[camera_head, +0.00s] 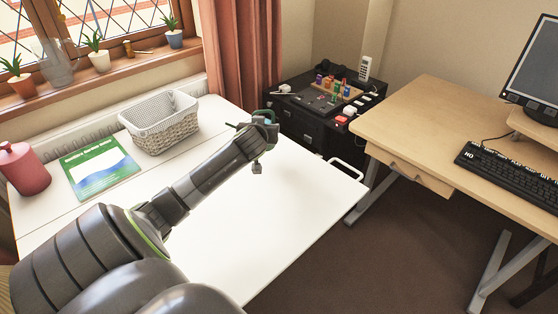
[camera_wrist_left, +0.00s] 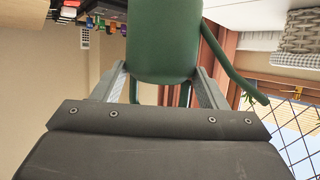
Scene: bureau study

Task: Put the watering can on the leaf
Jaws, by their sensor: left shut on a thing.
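The green watering can (camera_wrist_left: 163,40) fills the upper middle of the left wrist view, between my two gripper fingers, with its thin spout (camera_wrist_left: 232,65) to the right. My left gripper (camera_wrist_left: 162,80) is shut on it. In the head view the gripper end (camera_head: 262,138) of the left arm is above the far right part of the white leaf (camera_head: 285,200). Only small green parts of the can (camera_head: 268,114) show there, the rest hidden by my wrist. The can looks held in the air. My right gripper is not in view.
A black cabinet (camera_head: 310,125) with small items stands beyond. A wooden desk (camera_head: 430,120) is at right. The leaf's front is clear.

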